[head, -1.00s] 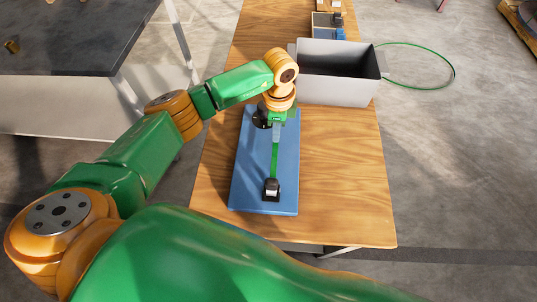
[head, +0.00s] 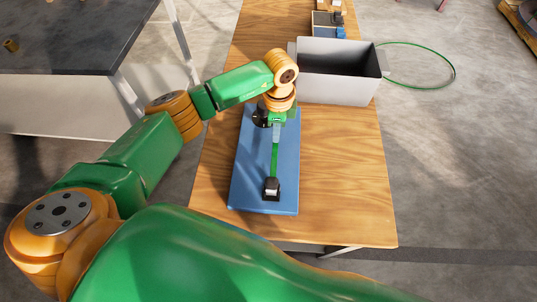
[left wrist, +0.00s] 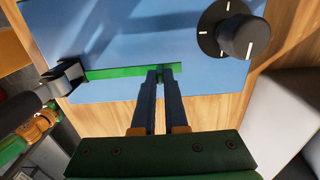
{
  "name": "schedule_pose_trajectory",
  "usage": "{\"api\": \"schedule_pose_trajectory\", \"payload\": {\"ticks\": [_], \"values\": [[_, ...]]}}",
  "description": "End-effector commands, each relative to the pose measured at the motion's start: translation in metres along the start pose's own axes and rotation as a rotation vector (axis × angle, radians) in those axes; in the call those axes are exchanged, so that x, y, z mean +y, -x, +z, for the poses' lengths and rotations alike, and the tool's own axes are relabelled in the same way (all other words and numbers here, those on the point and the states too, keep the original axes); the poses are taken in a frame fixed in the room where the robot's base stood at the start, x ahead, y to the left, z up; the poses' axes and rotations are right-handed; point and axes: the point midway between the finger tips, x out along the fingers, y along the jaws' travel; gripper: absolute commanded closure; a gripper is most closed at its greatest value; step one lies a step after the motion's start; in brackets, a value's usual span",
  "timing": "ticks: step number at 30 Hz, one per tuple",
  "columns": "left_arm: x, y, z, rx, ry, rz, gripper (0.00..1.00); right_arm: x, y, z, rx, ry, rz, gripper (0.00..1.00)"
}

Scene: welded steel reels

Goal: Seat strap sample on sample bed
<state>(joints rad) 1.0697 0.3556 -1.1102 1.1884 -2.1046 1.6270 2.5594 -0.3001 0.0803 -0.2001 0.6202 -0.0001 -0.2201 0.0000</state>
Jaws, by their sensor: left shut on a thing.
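The sample bed (head: 252,165) is a long blue plate lying on the wooden table. The strap sample (head: 274,158) is a narrow green strip running lengthwise over it. Its near end is at a black clamp (head: 272,188) on the bed; the clamp also shows in the left wrist view (left wrist: 64,77). My left gripper (head: 276,140) is at the far part of the strap. In the left wrist view its fingertips (left wrist: 160,70) are shut on the strap (left wrist: 118,72), close to its free end. I cannot tell whether the strap touches the bed there. My right gripper is not in view.
A black dial knob (left wrist: 240,36) stands on the bed beside the gripper. A grey open bin (head: 337,88) stands behind the bed to the right, with a green strap loop (head: 452,68) beyond it. The table (head: 345,170) is clear right of the bed.

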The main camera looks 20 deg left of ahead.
Motion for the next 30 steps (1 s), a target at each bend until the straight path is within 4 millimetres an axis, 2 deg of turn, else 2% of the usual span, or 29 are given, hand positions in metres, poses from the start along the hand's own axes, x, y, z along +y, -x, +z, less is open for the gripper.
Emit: {"api": "schedule_pose_trajectory", "payload": {"ticks": [30], "values": [[0.000,-0.015,0.000,0.000,0.000,0.000,1.00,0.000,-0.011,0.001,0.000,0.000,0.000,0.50]]}}
